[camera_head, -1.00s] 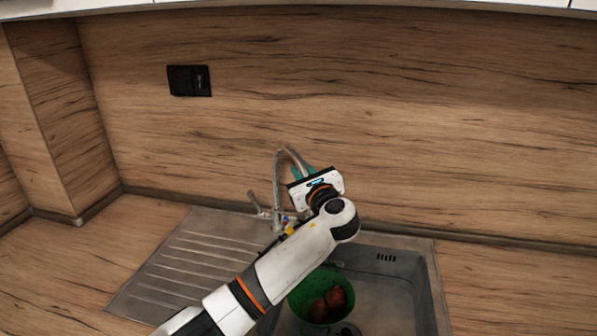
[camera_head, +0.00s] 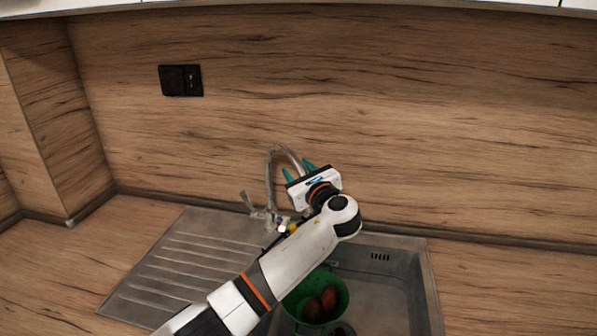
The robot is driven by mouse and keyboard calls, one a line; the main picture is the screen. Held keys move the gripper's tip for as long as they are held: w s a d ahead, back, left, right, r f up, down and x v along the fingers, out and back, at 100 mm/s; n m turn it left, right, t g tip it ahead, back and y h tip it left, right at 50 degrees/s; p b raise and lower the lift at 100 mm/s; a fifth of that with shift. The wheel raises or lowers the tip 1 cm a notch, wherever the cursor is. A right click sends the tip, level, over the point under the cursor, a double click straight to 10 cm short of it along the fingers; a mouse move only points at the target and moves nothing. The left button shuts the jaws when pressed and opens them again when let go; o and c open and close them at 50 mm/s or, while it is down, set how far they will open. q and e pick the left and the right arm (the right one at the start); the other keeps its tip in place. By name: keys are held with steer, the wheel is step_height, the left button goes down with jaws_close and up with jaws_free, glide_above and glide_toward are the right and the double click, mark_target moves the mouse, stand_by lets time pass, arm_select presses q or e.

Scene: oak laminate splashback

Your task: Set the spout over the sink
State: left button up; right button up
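The metal tap stands at the back edge of the sink, and its tall arched spout (camera_head: 269,180) rises and bends over to the right. My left gripper (camera_head: 299,169) is at the spout's outer end, with its teal fingers apart. The spout's end passes between or behind the fingers; I cannot tell which, or whether they touch it. The gripper body hides the tip of the spout. The sink basin (camera_head: 405,290) lies below and to the right, partly covered by my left arm. My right gripper is out of view.
A green colander (camera_head: 340,301) with reddish-brown round items (camera_head: 328,297) sits in the basin. The ribbed drainboard (camera_head: 185,262) is bare on the left. The wooden splashback (camera_head: 430,130) rises close behind the tap, with a black socket (camera_head: 181,80) on it.

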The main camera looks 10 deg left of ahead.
arm_select(q)
steer(key=b+v, duration=0.2)
steer(key=v, duration=1)
steer(key=shift+r, duration=0.15)
